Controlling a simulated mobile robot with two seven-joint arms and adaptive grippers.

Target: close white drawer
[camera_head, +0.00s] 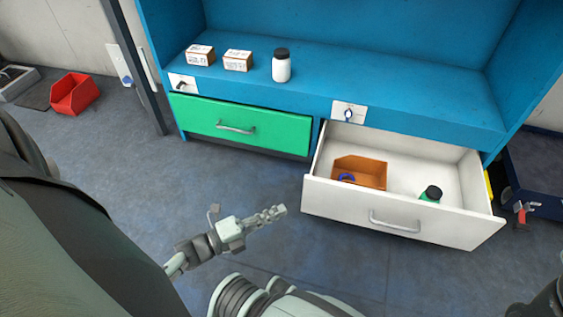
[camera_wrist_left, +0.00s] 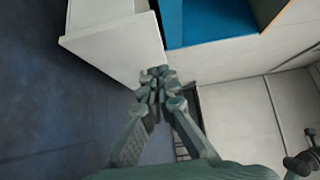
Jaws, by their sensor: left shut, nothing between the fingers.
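The white drawer (camera_head: 390,222) is pulled well out of the blue cabinet, at the right in the head view. Its front has a metal handle (camera_head: 394,222). Inside are an orange-brown bin (camera_head: 360,172) with something blue in it, and a green bottle with a black cap (camera_head: 431,194). My left gripper (camera_head: 278,211) is shut and empty, in front and left of the drawer front. In the left wrist view the shut fingertips (camera_wrist_left: 155,82) overlap the lower edge of a white panel (camera_wrist_left: 118,48), apparently the drawer; I cannot tell whether they touch. My right gripper is not seen.
A green drawer (camera_head: 243,122) is shut at the left of the cabinet. Two small boxes (camera_head: 237,60) and a white bottle (camera_head: 281,66) stand on the blue shelf (camera_head: 400,95). A red bin (camera_head: 74,94) lies far left. Floor before the green drawer is clear.

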